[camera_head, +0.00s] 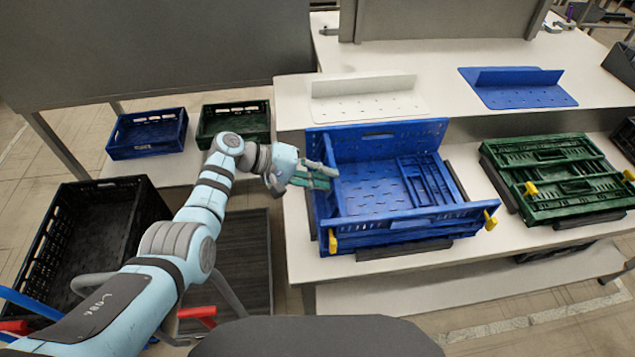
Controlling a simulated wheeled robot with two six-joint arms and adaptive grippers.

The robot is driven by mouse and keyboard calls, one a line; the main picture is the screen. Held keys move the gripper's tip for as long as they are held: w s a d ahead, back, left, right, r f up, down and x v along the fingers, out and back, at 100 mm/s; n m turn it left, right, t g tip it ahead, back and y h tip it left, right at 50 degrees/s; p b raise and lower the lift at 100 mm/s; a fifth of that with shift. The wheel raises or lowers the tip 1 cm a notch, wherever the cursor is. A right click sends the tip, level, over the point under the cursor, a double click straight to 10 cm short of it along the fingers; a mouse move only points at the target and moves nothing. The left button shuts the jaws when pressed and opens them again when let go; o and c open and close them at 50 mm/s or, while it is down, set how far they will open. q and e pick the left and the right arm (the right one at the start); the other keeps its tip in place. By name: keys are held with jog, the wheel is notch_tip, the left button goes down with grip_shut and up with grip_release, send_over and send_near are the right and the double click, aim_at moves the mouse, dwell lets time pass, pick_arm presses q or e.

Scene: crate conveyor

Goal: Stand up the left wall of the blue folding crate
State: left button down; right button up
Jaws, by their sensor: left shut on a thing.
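The blue folding crate (375,240) sits on the white table in front of me. Its back wall (360,140) stands up. Its right wall (428,182) lies folded down inside, over the floor. The left wall (332,200) is raised along the left side, partly hidden behind my gripper; whether it is fully upright I cannot tell. My left gripper (326,177) is at the upper edge of this wall and is shut on it. My right gripper is not in view.
A folded green crate (560,200) lies on the table to the right. White (365,105) and blue (515,95) angled panels lie on the shelf behind. Blue (147,152), green (203,135) and black (140,195) crates stand at the left. Yellow latches (332,241) project at the crate's front corners.

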pick_arm(q)
jog(key=shift+s+a+f, duration=0.15)
jog(key=shift+a, duration=0.3)
jog(key=shift+s+a+f, duration=0.1)
jog(key=shift+a, duration=0.3)
jog(key=shift+s+a+f, duration=0.1)
jog(key=shift+s+a, duration=0.1)
jog(key=shift+a, duration=0.3)
jog(key=shift+s+a+f, duration=0.1)
jog(key=shift+s+a, duration=0.05)
jog(key=shift+a, duration=0.3)
jog(key=shift+s+a, duration=0.1)
jog(key=shift+a, duration=0.1)
dwell(0.3)
jog(key=c, duration=1.6)
grip_release()
jog(key=shift+f, duration=0.1)
jog(key=shift+o, duration=0.6)
jog(key=shift+w, duration=0.2)
